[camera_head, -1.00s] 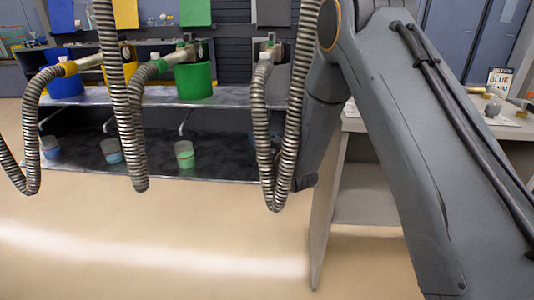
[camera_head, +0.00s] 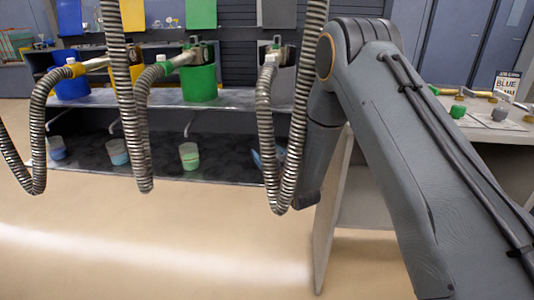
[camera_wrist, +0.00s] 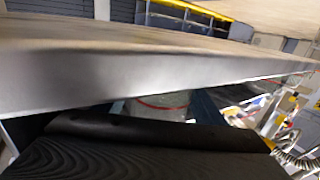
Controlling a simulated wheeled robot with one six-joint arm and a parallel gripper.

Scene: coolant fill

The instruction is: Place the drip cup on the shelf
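Cups stand on the dark lower shelf (camera_head: 85,163) in the head view: one with blue contents (camera_head: 57,149) at the left, another blue one (camera_head: 118,153), and a green one (camera_head: 189,156). In the wrist view, part of a pale translucent cup with a red band (camera_wrist: 163,104) shows beneath a close shelf edge (camera_wrist: 150,80). A blue part (camera_wrist: 205,106) is beside that cup; I cannot tell whether it grips it. My gripper's fingertips are not clear in either view. In the head view my arm and a hose cover that area, with a small blue patch (camera_head: 257,159) beside the hose.
Several ribbed hoses (camera_head: 133,130) hang in front of the shelves. Blue and green buckets (camera_head: 199,83) stand on the upper shelf. A bench (camera_head: 500,130) with small fittings and a sign (camera_head: 506,84) is at the right. The floor in front is clear.

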